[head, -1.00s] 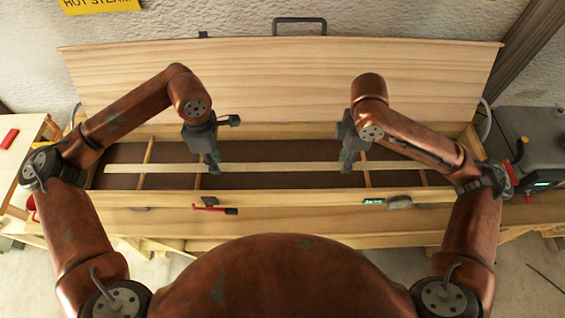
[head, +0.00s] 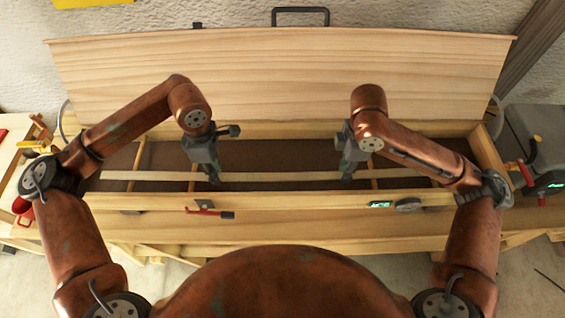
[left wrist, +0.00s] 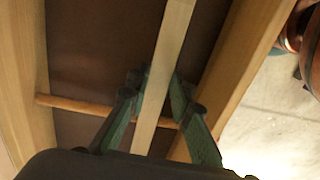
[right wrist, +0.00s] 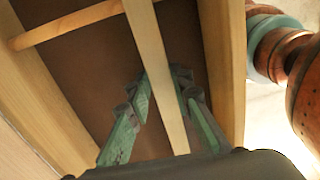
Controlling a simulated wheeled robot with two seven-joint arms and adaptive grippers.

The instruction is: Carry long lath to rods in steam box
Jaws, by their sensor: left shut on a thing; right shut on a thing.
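The long lath (head: 275,177) is a pale, thin strip running left to right inside the open steam box (head: 330,201). My left gripper (head: 214,181) is shut on the lath left of its middle, and my right gripper (head: 346,177) is shut on it right of its middle. Thin wooden rods cross the box, such as the left rod (head: 137,160) and right rod (head: 374,183). The lath passes over a rod (left wrist: 75,105) in the left wrist view and a rod (right wrist: 70,24) in the right wrist view. Whether it touches them cannot be told.
The raised wooden lid (head: 280,80) stands behind the box. A red-handled latch (head: 210,212) and a small green display (head: 380,205) are on the front. A grey machine (head: 545,150) stands at the right, and a wooden side table (head: 15,165) at the left.

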